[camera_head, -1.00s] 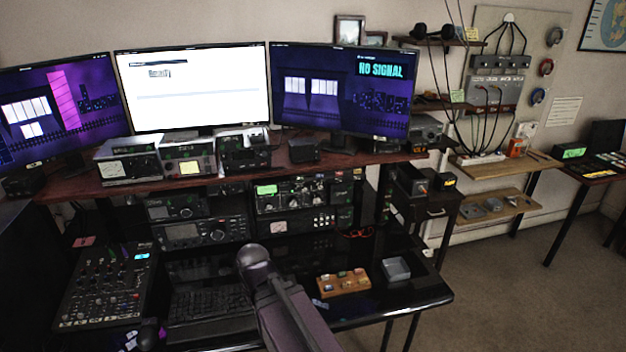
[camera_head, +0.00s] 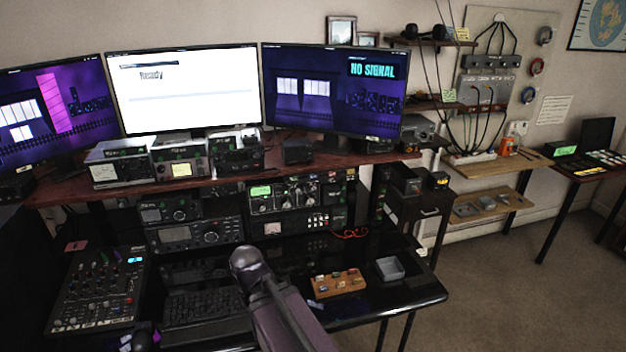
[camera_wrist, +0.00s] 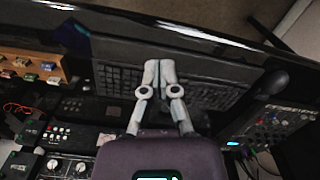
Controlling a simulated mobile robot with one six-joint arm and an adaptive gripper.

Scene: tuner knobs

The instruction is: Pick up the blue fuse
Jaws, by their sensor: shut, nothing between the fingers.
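A wooden block (camera_head: 320,294) holding several small coloured fuses lies on the black desk, right of the keyboard in the head view. The block also shows at the left edge of the wrist view (camera_wrist: 14,52). One fuse there looks blue (camera_wrist: 47,66), but the fuses are too small to tell their colours surely. My gripper (camera_wrist: 158,64) is shut and empty. In the wrist view it appears over the keyboard, to the right of the block and apart from it. In the head view my arm hides part of the desk, and the fingers cannot be made out.
A grey open box (camera_head: 390,269) stands right of the block, near the desk's right edge. A keyboard (camera_head: 200,305) and a mixer (camera_head: 95,290) lie to the left. Radios (camera_head: 195,235) and a shelf (camera_head: 330,162) with monitors rise behind. Open floor is at the right.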

